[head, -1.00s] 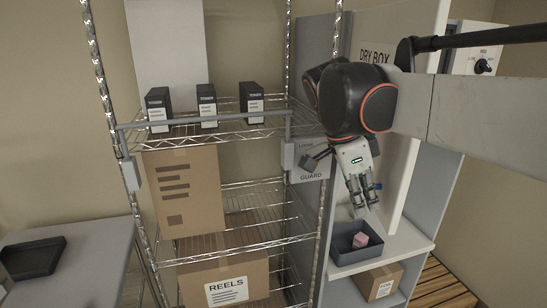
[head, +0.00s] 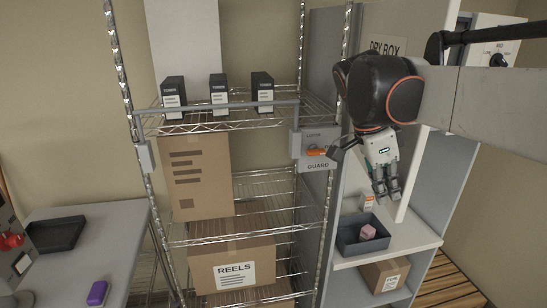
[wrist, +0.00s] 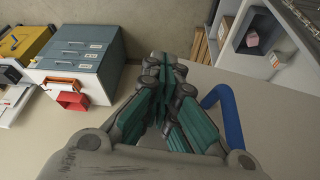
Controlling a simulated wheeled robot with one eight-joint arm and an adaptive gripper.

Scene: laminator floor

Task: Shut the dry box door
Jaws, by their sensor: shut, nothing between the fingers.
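The dry box stands at the right of the head view under a "DRY BOX" label (head: 388,46), partly hidden by my arm. A pale upright panel (head: 407,190), seen nearly edge-on, looks like its door. The compartment beside it shows open. Inside are a dark grey bin (head: 362,246) holding a pink cube (head: 367,232), and a small white-and-orange bottle (head: 367,202). My gripper (head: 387,196) is shut and empty, pointing down in front of the dry box. In the wrist view my shut fingers (wrist: 165,75) are beside a blue bar handle (wrist: 231,115); contact cannot be told.
A wire rack (head: 240,122) with toner boxes and cartons stands to the left. A side table (head: 105,235) holds a black tray. The wrist view shows a drawer cabinet (wrist: 82,50).

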